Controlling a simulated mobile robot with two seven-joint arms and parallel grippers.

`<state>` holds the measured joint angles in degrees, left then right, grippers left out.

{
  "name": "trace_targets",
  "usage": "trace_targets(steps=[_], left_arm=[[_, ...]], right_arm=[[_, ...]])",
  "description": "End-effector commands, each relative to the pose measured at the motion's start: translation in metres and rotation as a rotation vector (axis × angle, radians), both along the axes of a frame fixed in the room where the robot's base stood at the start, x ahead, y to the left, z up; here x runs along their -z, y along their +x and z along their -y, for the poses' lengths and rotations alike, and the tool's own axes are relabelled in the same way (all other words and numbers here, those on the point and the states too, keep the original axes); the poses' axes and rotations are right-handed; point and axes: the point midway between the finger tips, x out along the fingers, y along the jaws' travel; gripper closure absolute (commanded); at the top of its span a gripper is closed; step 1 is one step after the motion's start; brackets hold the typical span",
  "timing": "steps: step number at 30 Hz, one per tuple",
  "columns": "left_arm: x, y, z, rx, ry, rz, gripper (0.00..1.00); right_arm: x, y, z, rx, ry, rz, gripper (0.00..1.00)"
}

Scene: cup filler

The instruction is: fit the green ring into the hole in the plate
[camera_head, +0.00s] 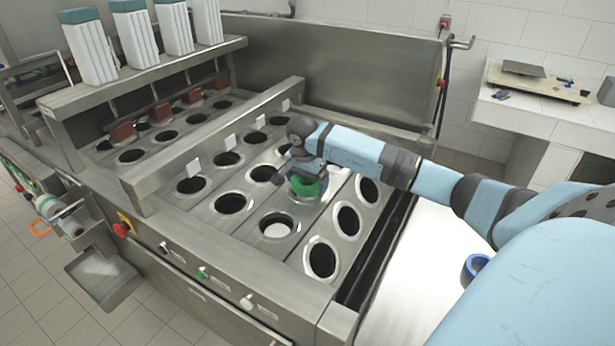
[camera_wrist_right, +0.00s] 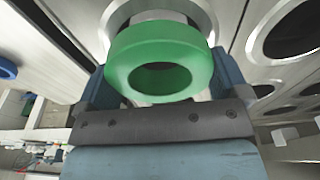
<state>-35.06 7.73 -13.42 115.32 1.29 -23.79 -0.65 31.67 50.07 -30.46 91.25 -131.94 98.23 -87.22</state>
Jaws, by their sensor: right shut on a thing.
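The green ring (camera_head: 307,188) is between the fingers of my right gripper (camera_head: 301,176), which is shut on it. It is over one of the round holes in the metal plate (camera_head: 255,200); the rim of that hole shows around and below it. In the right wrist view the green ring (camera_wrist_right: 160,45) fills the upper middle, with a pale round rim (camera_wrist_right: 120,15) behind it. I cannot tell whether the ring touches the rim or hangs just above it. My left gripper is out of view.
Several open round holes surround it; the nearer one (camera_head: 277,228) has something white inside. A blue ring (camera_head: 477,265) lies on the white surface at right. A raised metal bar (camera_head: 215,145) crosses the machine. Several white containers (camera_head: 135,35) stand on the shelf at back left.

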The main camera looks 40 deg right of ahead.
Motion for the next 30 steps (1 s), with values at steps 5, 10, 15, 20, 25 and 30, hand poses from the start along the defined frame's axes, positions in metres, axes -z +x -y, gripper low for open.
trace_targets(steps=[5, 10, 15, 20, 25, 30], left_arm=[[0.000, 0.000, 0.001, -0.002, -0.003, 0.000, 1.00], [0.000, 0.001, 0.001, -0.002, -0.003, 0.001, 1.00], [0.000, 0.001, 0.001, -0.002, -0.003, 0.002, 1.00], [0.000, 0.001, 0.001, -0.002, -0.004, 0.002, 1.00], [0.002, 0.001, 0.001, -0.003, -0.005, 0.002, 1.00], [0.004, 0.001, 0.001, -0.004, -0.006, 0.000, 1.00]], right_arm=[[0.001, 0.000, 0.000, 0.000, 0.000, 0.001, 0.31], [0.001, 0.000, 0.000, 0.000, 0.000, 0.001, 0.00], [0.001, 0.000, 0.000, 0.000, 0.000, 0.000, 0.00], [-0.007, 0.001, 0.000, 0.000, -0.001, 0.003, 0.00], [-0.036, 0.000, -0.004, -0.001, -0.002, 0.006, 0.00], [-0.076, -0.002, -0.010, -0.001, -0.002, 0.007, 0.00]])
